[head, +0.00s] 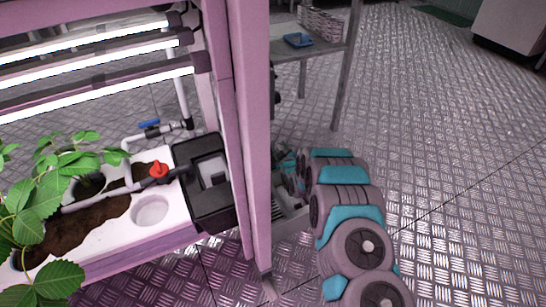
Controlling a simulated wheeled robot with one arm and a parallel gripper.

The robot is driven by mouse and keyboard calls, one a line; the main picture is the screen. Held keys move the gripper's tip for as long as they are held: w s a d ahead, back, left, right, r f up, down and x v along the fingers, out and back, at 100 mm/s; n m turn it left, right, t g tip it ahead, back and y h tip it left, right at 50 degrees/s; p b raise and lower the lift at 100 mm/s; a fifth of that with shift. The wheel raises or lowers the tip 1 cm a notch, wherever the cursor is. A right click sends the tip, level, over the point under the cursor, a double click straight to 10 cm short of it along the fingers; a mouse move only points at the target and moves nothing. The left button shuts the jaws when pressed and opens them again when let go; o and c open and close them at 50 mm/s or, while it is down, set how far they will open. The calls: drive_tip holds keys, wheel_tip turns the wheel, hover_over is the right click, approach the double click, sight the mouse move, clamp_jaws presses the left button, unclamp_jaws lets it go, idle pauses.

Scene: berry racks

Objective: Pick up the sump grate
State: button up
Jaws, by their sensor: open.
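A black sump box (190,150) sits at the right end of the white planting tray. A grey piece (213,171) shows inside its opening; I cannot tell for sure whether this is the grate. My gripper (282,207) is only partly in view, low and just right of the rack's front post, which hides part of it. It is open and appears empty, apart from the sump box, with the post between them in the picture.
The pink rack post (243,130) stands between the sump box and my arm. The white tray (175,222) carries leafy plants, soil, a pipe and a red valve (158,170). A side table (318,47) holds a blue dish (298,40). The metal floor (450,150) on the right is clear.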

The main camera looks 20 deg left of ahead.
drive_tip(key=shift+w+a+f, duration=0.1)
drive_tip(key=shift+w+a, duration=0.1)
drive_tip(key=shift+w, duration=0.05)
clamp_jaws()
idle(1.4)
